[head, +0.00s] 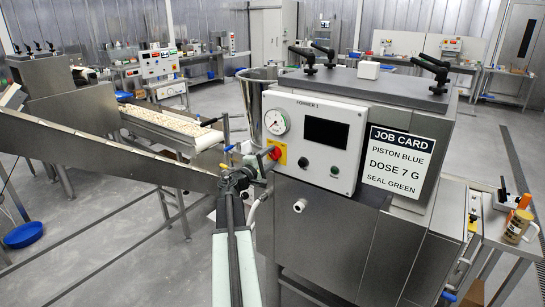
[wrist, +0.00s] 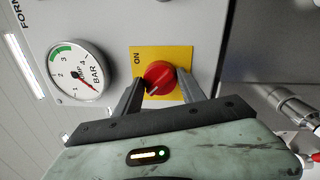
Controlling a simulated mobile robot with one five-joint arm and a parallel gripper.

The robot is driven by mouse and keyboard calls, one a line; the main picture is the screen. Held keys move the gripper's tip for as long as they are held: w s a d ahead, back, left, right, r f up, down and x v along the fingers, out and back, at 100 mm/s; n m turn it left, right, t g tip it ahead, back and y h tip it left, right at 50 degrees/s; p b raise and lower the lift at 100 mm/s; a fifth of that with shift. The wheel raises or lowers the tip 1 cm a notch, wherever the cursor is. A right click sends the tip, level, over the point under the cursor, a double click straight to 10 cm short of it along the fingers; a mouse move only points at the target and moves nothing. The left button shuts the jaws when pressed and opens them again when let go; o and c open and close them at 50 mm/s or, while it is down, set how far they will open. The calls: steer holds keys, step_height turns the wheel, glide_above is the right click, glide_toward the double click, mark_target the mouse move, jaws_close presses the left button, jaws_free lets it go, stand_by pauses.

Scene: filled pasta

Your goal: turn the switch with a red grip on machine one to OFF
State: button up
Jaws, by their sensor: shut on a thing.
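The red grip of the switch (wrist: 158,76) sits on a yellow plate (wrist: 178,56) marked ON, on the front panel of the machine labelled FORMER 1. My gripper (wrist: 158,88) has its two fingers on either side of the red grip and is shut on it. A white pointer line shows on the grip's face. In the head view the red grip (head: 275,153) shows at the panel's lower left, with my gripper (head: 268,158) at it. Any OFF mark is hidden or out of view.
A pressure gauge (wrist: 78,72) is beside the yellow plate, with a dark screen (head: 326,132) and knobs on the same panel (head: 352,113). A job card (head: 398,160) hangs at right. A pipe stub (wrist: 285,103) sticks out near the gripper. A conveyor (head: 170,125) stands at left.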

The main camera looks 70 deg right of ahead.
steer(key=o, duration=1.4)
steer(key=shift+f, duration=0.15)
steer(key=shift+c, duration=0.2)
steer(key=v, duration=0.8)
